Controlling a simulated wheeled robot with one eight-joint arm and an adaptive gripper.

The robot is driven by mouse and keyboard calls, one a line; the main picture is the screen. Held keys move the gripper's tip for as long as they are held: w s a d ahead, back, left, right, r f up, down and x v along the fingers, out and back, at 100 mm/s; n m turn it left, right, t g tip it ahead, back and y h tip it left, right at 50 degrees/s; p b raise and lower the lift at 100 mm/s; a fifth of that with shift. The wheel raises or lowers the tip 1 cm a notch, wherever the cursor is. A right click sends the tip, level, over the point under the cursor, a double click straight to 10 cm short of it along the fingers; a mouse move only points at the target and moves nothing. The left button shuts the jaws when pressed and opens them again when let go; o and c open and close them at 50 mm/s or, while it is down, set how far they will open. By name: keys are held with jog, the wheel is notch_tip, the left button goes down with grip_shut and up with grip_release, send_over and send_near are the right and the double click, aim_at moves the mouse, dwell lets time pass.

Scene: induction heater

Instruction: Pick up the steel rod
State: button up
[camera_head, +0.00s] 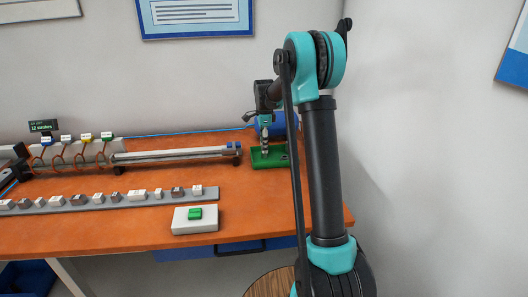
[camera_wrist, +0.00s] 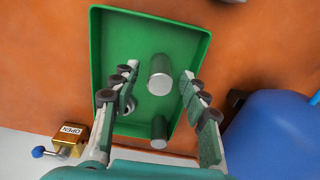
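A green tray (camera_head: 257,163) lies on the right part of the orange bench. It also fills the middle of the wrist view (camera_wrist: 190,30). The bright grey one (camera_wrist: 160,78) looks like the steel rod and lies between my gripper's fingers, with a gap on each side. A darker cylinder (camera_wrist: 159,130) is lower in the wrist view, nearer my palm. My gripper (camera_wrist: 160,71) is open and empty. In the head view my gripper (camera_head: 265,152) points down over the tray, and I cannot make out the cylinders there.
A blue container (camera_wrist: 275,140) stands right of the tray in the wrist view. A brass block marked OPEN (camera_wrist: 70,137) with a blue knob is at lower left. Left in the head view are a rail (camera_head: 180,154), a row of labelled blocks and a green-button box (camera_head: 194,219).

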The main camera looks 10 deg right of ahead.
grip_shut()
jog(key=shift+r, duration=0.1)
